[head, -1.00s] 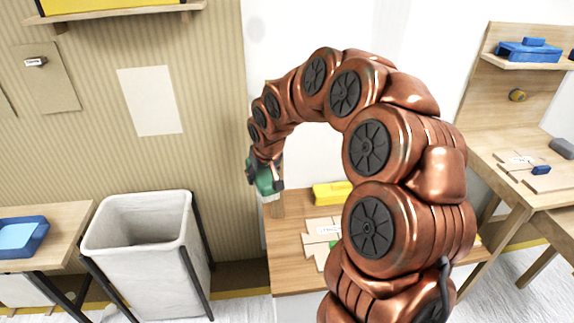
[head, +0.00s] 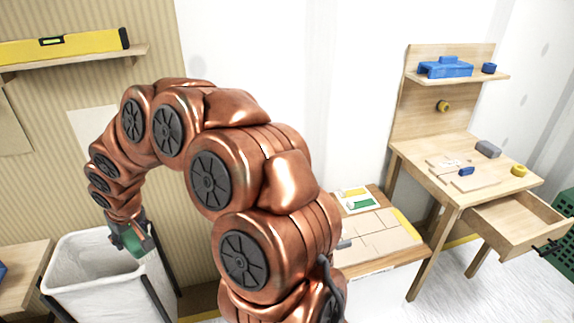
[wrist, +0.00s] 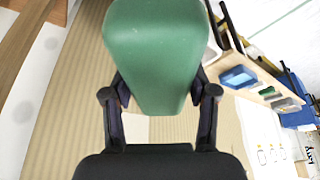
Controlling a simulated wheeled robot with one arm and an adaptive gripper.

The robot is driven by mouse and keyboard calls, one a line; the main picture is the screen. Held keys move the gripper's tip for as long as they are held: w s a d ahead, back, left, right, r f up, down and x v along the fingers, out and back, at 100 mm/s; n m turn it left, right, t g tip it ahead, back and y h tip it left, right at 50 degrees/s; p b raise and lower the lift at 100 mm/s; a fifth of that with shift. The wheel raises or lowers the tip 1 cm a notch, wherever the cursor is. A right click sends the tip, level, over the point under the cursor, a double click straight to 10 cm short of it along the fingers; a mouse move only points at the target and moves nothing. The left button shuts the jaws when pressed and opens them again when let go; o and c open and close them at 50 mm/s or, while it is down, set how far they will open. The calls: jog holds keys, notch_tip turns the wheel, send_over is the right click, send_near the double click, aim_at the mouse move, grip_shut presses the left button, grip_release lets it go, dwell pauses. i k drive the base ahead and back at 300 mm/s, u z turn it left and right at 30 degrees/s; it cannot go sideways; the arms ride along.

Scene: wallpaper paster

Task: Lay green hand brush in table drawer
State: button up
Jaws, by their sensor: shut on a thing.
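My gripper (head: 133,240) is shut on the green hand brush (head: 136,243), at the left in the head view, in front of or above the white bin. In the wrist view the green brush (wrist: 155,55) fills the top middle between the fingers. The bristles are not clearly seen. The wooden table at the right has a drawer (head: 508,224) that stands pulled out, and its inside looks empty. The gripper and brush are far to the left of the drawer.
The white bin (head: 95,295) is at lower left. A low table (head: 385,262) with boards stands mid-right. The wooden table (head: 415,160) bears a grey block, a blue piece and a yellow roll. A green crate (head: 560,235) is at the right edge, close to the drawer.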

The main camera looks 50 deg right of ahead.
aim_at(497, 213)
jog(key=u, duration=1.45)
jog(key=k, duration=2.8)
jog(key=z, duration=1.95)
